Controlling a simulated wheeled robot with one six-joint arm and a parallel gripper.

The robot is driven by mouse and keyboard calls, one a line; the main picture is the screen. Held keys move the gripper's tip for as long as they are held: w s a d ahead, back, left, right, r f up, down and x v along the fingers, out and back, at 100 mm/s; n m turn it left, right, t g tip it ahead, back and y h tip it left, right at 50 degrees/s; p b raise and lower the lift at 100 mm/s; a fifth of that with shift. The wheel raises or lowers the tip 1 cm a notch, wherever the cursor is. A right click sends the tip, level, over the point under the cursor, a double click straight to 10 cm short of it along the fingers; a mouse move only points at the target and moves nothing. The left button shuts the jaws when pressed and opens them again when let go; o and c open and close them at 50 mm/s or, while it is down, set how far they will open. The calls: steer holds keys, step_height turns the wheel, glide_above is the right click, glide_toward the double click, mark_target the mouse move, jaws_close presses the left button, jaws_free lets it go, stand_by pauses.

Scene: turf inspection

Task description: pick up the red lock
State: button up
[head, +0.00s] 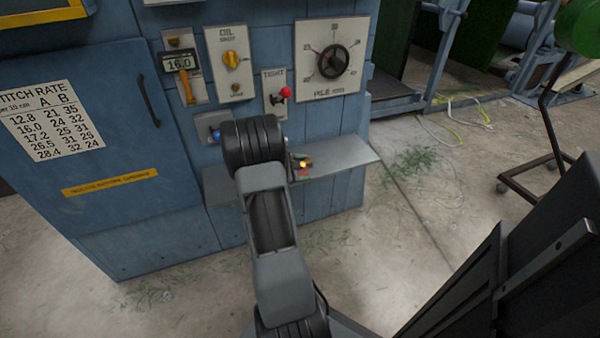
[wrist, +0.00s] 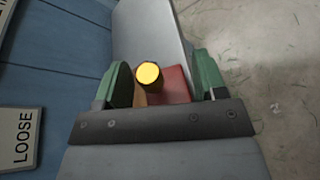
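The red lock (wrist: 176,84) shows in the wrist view as a red block between my two green fingers, over the grey shelf. A dark cylinder with a bright yellow end (wrist: 149,74) stands in front of its left part, with an orange-brown patch below. My gripper (wrist: 163,88) is open, its fingers wide apart on either side of the red block; I cannot tell whether either touches it. In the head view my arm hides most of the gripper, and only a small yellow and reddish patch shows at the shelf.
The grey shelf (head: 345,157) juts from the blue machine cabinet (head: 130,200). Above it are a red-knobbed lever (head: 285,93), a blue knob (head: 216,134), a yellow oil knob (head: 231,58) and a black dial (head: 333,61). The shelf's right part is clear.

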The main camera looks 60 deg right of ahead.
steer(key=c, duration=0.9)
